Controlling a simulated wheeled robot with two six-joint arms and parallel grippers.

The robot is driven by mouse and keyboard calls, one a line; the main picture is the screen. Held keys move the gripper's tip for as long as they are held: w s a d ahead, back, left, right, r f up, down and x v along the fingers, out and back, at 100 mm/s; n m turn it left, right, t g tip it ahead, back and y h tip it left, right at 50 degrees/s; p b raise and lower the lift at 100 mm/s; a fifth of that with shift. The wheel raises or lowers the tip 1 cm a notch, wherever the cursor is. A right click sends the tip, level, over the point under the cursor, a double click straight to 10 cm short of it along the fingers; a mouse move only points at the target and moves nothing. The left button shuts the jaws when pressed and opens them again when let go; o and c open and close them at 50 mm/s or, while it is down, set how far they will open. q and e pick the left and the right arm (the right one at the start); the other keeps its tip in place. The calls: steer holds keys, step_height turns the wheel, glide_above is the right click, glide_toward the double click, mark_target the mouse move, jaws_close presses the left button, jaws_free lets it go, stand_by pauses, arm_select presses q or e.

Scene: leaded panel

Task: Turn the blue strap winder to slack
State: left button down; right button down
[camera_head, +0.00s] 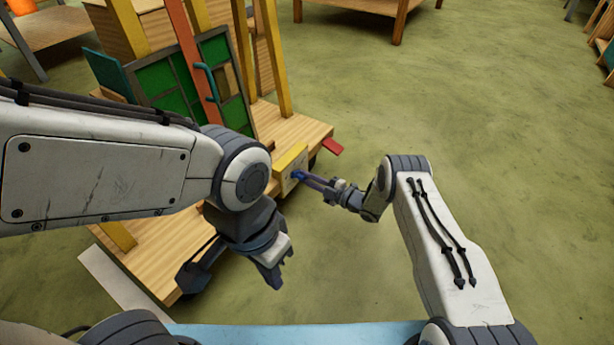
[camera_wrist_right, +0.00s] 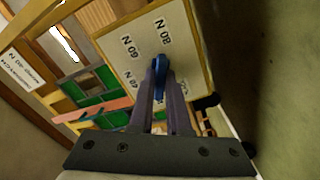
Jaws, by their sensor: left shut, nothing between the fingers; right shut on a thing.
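The blue strap winder (camera_head: 299,175) sits on the white face of a small yellow-topped box (camera_head: 291,158) on the wooden cart. My right gripper (camera_head: 305,177) is shut on the winder. In the right wrist view, the blue winder (camera_wrist_right: 159,66) shows between the fingertips (camera_wrist_right: 160,75), in front of a white dial plate (camera_wrist_right: 135,38) with "60 N" and "80 N" marks. Part of the plate is hidden by the fingers.
The leaded panel (camera_head: 165,88) with green panes stands upright on the wooden cart (camera_head: 150,245), between yellow posts (camera_head: 275,60) and a red-orange bar (camera_head: 190,55). A red tab (camera_head: 332,147) sticks out at the cart's right corner. The green floor to the right is clear.

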steer(key=n+p, duration=0.3)
steer(key=n, duration=0.8)
steer(key=shift+d, duration=0.15)
steer(key=shift+w+n+p, duration=0.1)
steer(key=shift+n+p, duration=0.2)
steer(key=shift+n, duration=0.1)
steer(key=c, duration=0.9)
jaws_free()
steer(key=shift+p+v, duration=2.5)
steer(key=shift+v, duration=2.7)
